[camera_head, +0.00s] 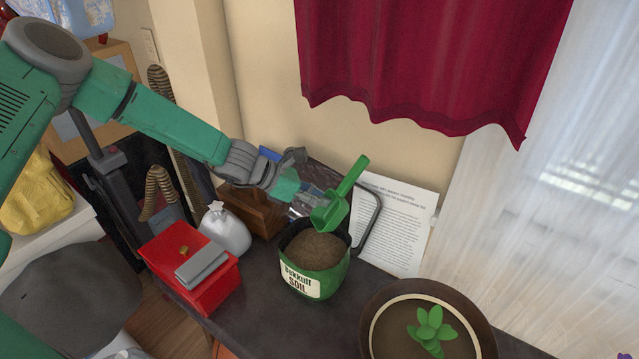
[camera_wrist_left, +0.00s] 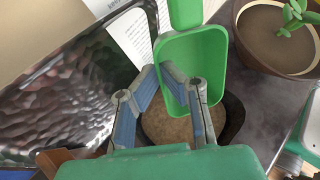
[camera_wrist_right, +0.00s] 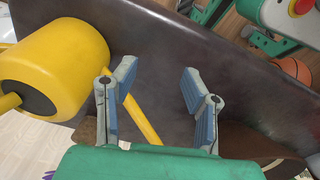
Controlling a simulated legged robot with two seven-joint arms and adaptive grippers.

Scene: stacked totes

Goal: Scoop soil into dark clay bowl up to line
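A green scoop (camera_head: 331,212) is in the air over the soil bag (camera_head: 330,280), tilted with its handle up to the right. My left gripper (camera_head: 305,197) is at the scoop's left side. In the left wrist view, its fingertips (camera_wrist_left: 158,68) close on the wall of the scoop (camera_wrist_left: 205,60), whose visible inside looks empty. The green-and-black bag is full of brown soil. The dark clay bowl (camera_head: 372,305) at the lower right has a pale ring inside its rim, brown soil and a green plant (camera_head: 432,328). My right gripper (camera_wrist_right: 157,82) is open and empty.
A red box (camera_head: 192,285) with a grey item on top and a white sack (camera_head: 225,230) stand left of the bag. A printed sheet (camera_head: 400,222) leans at the wall. A yellow mallet-like object (camera_wrist_right: 65,65) is left of my right gripper. Bare dark table (camera_head: 285,325) lies in front.

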